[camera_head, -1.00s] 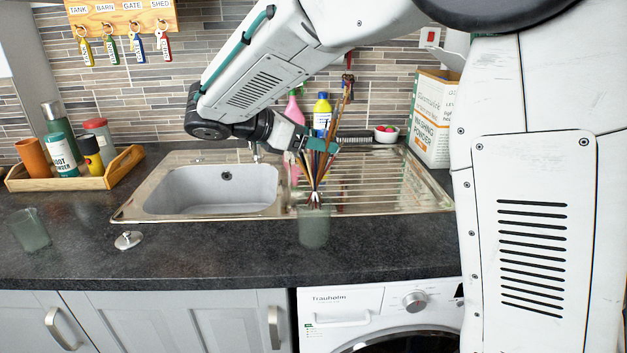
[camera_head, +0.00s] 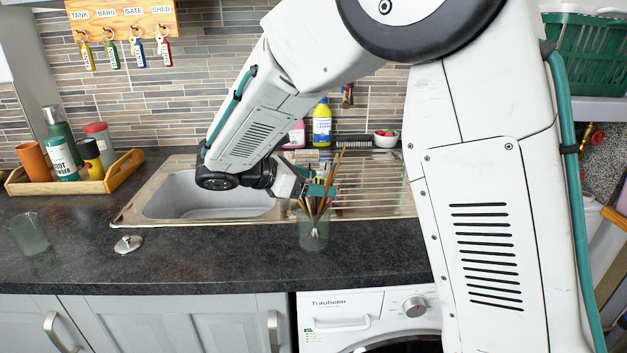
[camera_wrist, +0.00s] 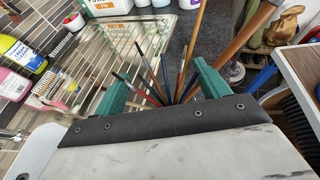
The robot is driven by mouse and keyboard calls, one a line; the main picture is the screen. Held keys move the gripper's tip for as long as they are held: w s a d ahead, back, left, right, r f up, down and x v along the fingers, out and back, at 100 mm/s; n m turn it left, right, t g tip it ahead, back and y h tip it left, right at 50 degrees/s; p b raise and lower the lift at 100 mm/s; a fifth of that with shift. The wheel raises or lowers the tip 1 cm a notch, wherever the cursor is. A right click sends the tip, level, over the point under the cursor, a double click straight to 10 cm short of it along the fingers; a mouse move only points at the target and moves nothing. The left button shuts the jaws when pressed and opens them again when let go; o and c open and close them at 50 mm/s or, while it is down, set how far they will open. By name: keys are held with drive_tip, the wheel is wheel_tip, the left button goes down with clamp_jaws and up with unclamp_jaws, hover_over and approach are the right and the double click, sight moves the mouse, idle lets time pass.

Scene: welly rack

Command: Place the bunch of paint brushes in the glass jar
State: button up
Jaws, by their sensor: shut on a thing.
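The bunch of paint brushes (camera_head: 318,196) is splayed out, with its lower ends inside the glass jar (camera_head: 313,238) on the dark worktop in front of the drainer. My gripper (camera_head: 322,191) is around the brushes just above the jar's rim, shut on them. In the wrist view the brushes (camera_wrist: 172,82) fan out between the green fingers of my gripper (camera_wrist: 168,92). The jar's base stands on the worktop. The jar is not clearly visible in the wrist view.
A second glass jar (camera_head: 29,233) stands on the worktop at the left, near a metal sink plug (camera_head: 128,244). The sink (camera_head: 215,196) and ribbed drainer (camera_head: 375,185) lie behind. A wooden tray (camera_head: 120,171) of bottles is at the back left. The worktop's middle is clear.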

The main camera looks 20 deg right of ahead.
drive_tip(key=o, duration=1.4)
